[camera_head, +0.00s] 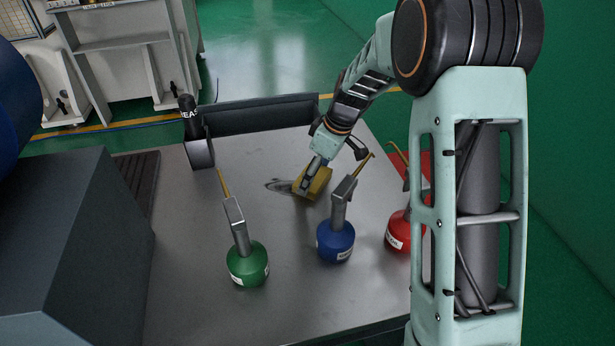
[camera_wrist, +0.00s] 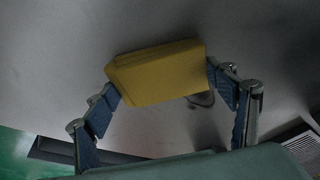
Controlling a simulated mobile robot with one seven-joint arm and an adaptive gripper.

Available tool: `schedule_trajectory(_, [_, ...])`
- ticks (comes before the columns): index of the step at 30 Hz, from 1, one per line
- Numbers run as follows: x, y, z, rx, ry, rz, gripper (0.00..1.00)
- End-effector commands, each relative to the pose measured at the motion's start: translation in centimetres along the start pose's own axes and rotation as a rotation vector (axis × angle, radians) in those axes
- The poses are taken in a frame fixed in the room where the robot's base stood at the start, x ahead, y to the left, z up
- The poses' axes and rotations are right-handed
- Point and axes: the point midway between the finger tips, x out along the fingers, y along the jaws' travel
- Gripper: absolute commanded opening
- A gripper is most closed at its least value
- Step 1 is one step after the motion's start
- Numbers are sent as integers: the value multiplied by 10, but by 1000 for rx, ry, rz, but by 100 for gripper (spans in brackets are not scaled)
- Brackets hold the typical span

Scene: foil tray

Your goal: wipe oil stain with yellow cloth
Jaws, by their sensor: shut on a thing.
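The yellow cloth (camera_head: 318,183) is a folded block held in my gripper (camera_head: 313,180) at the grey table top, behind the blue oil can. In the wrist view the cloth (camera_wrist: 157,72) sits between the two fingers of my gripper (camera_wrist: 160,85), which are shut on its sides. The dark oil stain (camera_head: 279,185) shows on the table just left of the cloth. In the wrist view a small dark ring of the stain (camera_wrist: 203,99) shows beside the cloth's lower right edge. The cloth hides part of the stain. I cannot tell whether the cloth touches the table.
A green can (camera_head: 248,265), a blue can (camera_head: 336,242) and a red can (camera_head: 398,232) with thin spouts stand in front of and beside my gripper. The table (camera_head: 190,255) is clear at left.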

Motion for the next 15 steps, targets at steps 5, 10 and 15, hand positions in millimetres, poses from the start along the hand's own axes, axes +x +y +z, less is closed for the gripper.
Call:
schedule_trajectory(5, [-1,10,12,2,-2,1,58])
schedule_trajectory(10, [-3,10,12,0,-2,0,58])
schedule_trajectory(15, [-2,5,6,-1,-2,-1,58])
